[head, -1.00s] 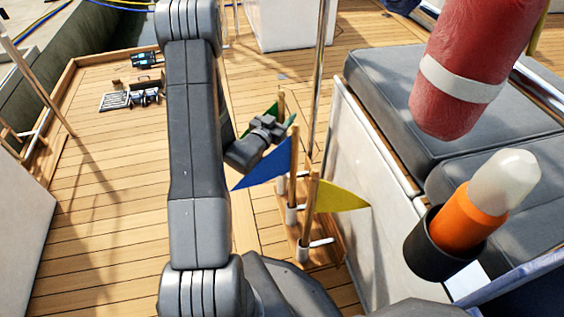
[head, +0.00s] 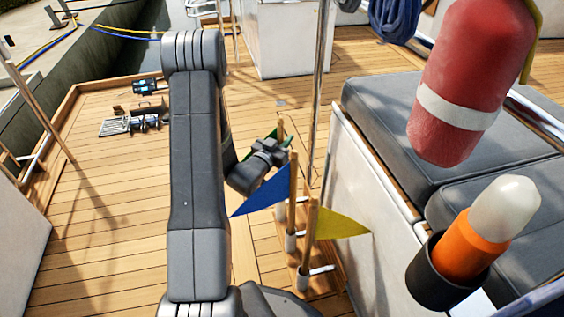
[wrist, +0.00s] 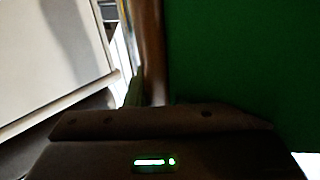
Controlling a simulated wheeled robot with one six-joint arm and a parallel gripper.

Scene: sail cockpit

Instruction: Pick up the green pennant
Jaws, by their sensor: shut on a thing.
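The green pennant shows in the head view only as small green edges (head: 289,142) around my gripper (head: 276,152). Its wooden staff (head: 281,127) stands upright behind the gripper. My gripper is shut on the green pennant, at its staff. In the wrist view the green cloth (wrist: 240,70) fills the right side, and the brown staff (wrist: 151,50) runs down to the jaws beside it. The staff's lower end is hidden in the head view by the nearer pennants.
A blue pennant (head: 264,193) and a yellow pennant (head: 340,226) stand on staffs just nearer than my gripper. A pale locker wall (head: 362,190) with grey cushions (head: 430,120) lies to the right. A steel pole (head: 319,90) rises close by. Open deck (head: 120,210) lies left.

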